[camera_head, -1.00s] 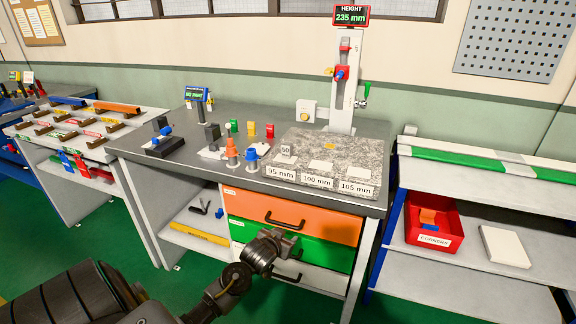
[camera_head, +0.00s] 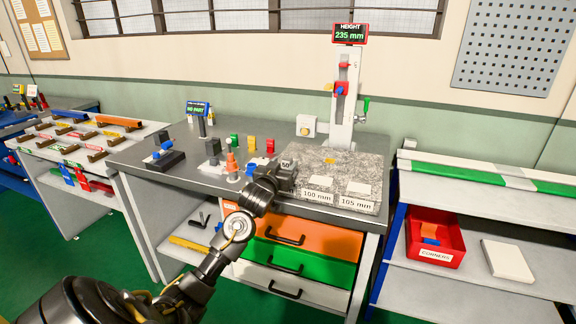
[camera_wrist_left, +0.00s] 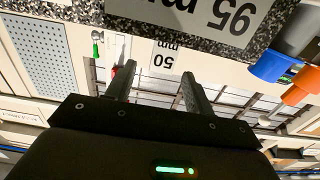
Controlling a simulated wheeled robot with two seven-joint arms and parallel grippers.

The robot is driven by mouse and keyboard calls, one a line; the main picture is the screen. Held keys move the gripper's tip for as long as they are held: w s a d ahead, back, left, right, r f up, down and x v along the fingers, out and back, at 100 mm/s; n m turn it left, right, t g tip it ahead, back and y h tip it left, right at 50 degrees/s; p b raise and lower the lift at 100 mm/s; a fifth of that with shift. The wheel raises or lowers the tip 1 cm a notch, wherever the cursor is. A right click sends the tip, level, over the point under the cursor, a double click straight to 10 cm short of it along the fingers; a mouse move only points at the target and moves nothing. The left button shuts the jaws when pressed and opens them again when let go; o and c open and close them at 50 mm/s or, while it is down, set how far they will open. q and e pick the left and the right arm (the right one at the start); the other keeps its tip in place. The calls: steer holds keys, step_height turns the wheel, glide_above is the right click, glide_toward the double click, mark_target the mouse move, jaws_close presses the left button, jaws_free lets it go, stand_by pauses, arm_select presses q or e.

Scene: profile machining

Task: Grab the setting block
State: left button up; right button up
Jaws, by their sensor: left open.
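The setting block, a small pale block marked 50 (camera_head: 286,162), stands at the left front of the granite plate, partly hidden behind my left gripper (camera_head: 284,177). In the left wrist view the block (camera_wrist_left: 165,58) appears upside down, its label ahead of and between the fingertips. The left gripper (camera_wrist_left: 155,76) is open, with a gap between its two dark fingers. I cannot tell whether the fingers reach around the block; neither finger visibly touches it. The 95 mm label (camera_wrist_left: 222,15) is close by in the wrist view and hidden by the gripper in the head view.
The granite plate (camera_head: 330,165) carries the 100 mm and 105 mm places. The height gauge (camera_head: 343,100) stands behind it. Orange (camera_head: 232,165) and blue pieces stand just left of the gripper. Drawers (camera_head: 300,234) lie below the bench top, and a red bin (camera_head: 436,232) sits right.

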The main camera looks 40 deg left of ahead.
mark_target(289, 158)
arm_select(q)
steer(key=shift+x, duration=0.8)
steer(key=p+x, duration=0.1)
steer(key=x, duration=0.3)
steer(key=shift+w+a, duration=0.1)
steer(key=shift+w, duration=0.15)
jaws_close()
